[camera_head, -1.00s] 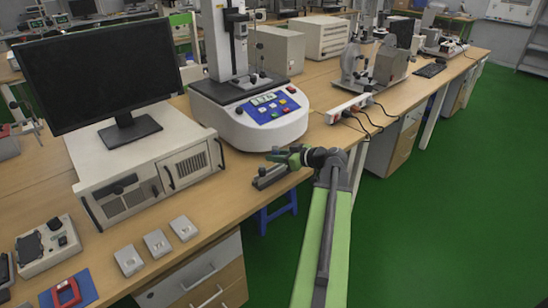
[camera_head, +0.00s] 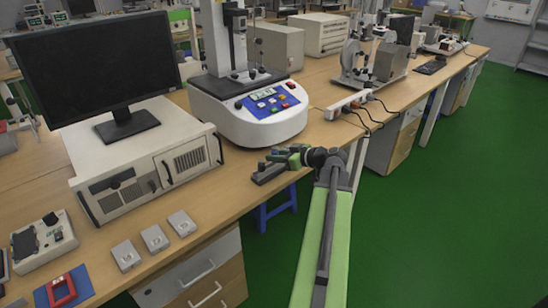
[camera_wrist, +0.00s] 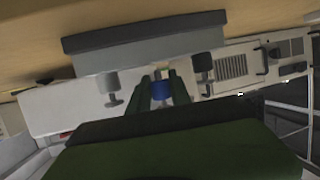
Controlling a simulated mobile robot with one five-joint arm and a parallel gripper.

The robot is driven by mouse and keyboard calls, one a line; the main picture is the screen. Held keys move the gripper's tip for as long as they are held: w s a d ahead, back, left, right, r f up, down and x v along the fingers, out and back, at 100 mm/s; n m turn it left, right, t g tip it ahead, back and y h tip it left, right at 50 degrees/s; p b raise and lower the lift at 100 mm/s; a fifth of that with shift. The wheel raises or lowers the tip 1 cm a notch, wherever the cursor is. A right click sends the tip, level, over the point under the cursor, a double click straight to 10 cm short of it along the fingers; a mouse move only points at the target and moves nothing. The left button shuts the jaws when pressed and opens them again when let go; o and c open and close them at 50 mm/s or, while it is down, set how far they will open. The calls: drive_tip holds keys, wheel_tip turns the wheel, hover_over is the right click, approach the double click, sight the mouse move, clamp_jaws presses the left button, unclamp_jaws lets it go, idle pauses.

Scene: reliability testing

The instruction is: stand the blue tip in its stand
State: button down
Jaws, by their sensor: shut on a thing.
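The stand is a long grey block (camera_wrist: 145,42) with a dark face, seen upside down in the wrist view. In the head view the stand (camera_head: 268,174) lies near the table's front edge. A light grey tip (camera_wrist: 110,84) and a black tip (camera_wrist: 203,68) are at the stand, on either side of my fingers. My gripper (camera_wrist: 160,88) is shut on the blue tip (camera_wrist: 161,91), which sits between its dark green fingers, close to the stand. I cannot tell whether the blue tip touches the stand.
A white test machine (camera_head: 247,118) with a blue panel stands just behind the stand. A white case (camera_head: 150,160) carrying a monitor (camera_head: 95,62) is to the left. Several small grey plates (camera_head: 154,238) lie at the front edge. A power strip (camera_head: 346,104) is to the right.

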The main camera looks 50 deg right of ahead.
drive_tip(key=shift+f, duration=0.35)
drive_tip(key=shift+f+b, duration=0.1)
drive_tip(key=shift+b, duration=0.25)
